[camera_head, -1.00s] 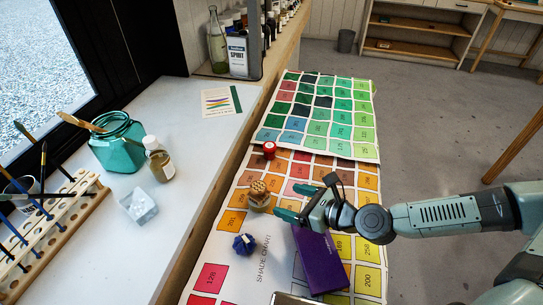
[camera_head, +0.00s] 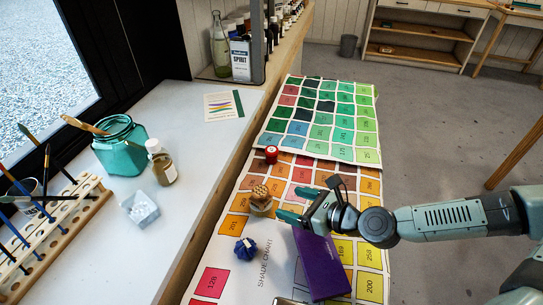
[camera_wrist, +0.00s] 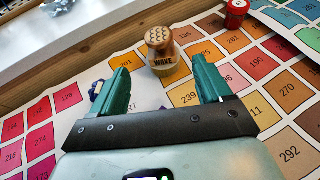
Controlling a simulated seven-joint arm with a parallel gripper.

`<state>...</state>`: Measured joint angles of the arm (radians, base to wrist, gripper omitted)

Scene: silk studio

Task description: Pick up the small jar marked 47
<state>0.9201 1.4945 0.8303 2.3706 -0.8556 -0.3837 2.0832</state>
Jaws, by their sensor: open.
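My gripper (camera_head: 298,215) is open and empty, low over the shade chart. In the wrist view its two green fingers (camera_wrist: 160,72) point toward a wooden-topped piece (camera_wrist: 163,62) lettered WAVE, which stands just beyond and between the fingertips. The same piece (camera_head: 261,203) is left of my gripper in the head view. A small red jar-like piece (camera_head: 271,154) with a pale mark on top stands farther back on the chart; it also shows at the top right of the wrist view (camera_wrist: 236,15). I cannot read the number 47 on anything.
A dark blue knotted piece (camera_head: 246,249) lies nearer on the chart (camera_head: 262,285). A purple book (camera_head: 320,265) lies below my gripper. On the white sill left are a teal jar (camera_head: 121,158), an amber bottle (camera_head: 163,169) and a brush rack (camera_head: 62,232).

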